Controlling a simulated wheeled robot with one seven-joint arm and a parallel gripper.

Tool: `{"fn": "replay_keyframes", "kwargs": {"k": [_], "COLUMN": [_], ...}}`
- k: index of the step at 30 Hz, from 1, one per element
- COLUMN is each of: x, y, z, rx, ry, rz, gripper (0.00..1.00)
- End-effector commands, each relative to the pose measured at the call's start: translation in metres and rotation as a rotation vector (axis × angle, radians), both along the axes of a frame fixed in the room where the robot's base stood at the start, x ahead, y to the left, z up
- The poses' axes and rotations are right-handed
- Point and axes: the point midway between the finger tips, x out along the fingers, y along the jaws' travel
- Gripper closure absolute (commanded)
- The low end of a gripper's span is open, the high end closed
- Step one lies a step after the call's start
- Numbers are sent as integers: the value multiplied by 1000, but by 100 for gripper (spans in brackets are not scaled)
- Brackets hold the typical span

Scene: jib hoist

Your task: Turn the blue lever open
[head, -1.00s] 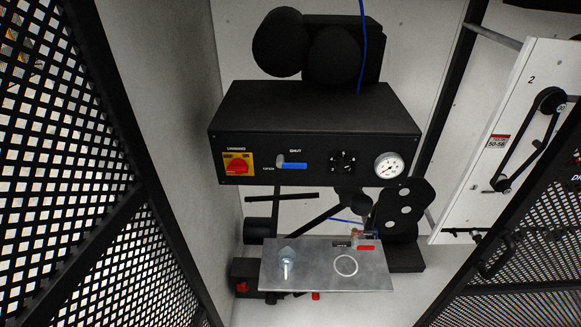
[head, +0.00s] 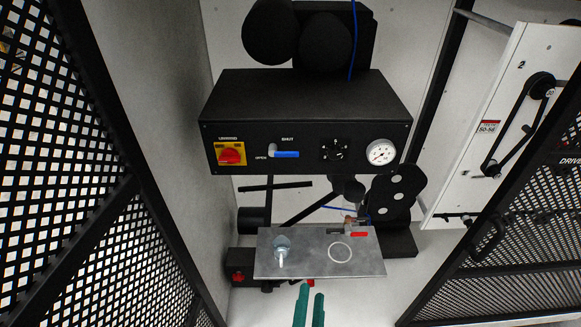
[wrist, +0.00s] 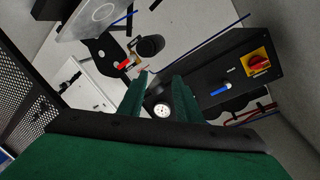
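The blue lever (head: 286,154) sits on the front of the black control box. It lies level, its handle pointing right from a grey pivot, with a SHUT label above and an OPEN label to the left. It also shows in the wrist view (wrist: 220,90), right of my fingers. My gripper (head: 311,291) enters at the bottom of the head view, well below the lever and apart from it. In the wrist view its two green fingers (wrist: 160,76) stand apart with nothing between them.
A red rotary switch (head: 231,154), a black knob (head: 335,150) and a gauge (head: 381,152) share the panel. A metal shelf (head: 310,264) with a bolt and a ring sits below the box, between it and my gripper. Mesh screens flank both sides.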

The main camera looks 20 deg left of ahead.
Motion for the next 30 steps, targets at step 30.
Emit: {"fn": "replay_keyframes", "kwargs": {"k": [30], "x": [152], "y": [93], "z": [208], "rx": [828], "ry": [43], "rz": [108], "gripper": [69]}}
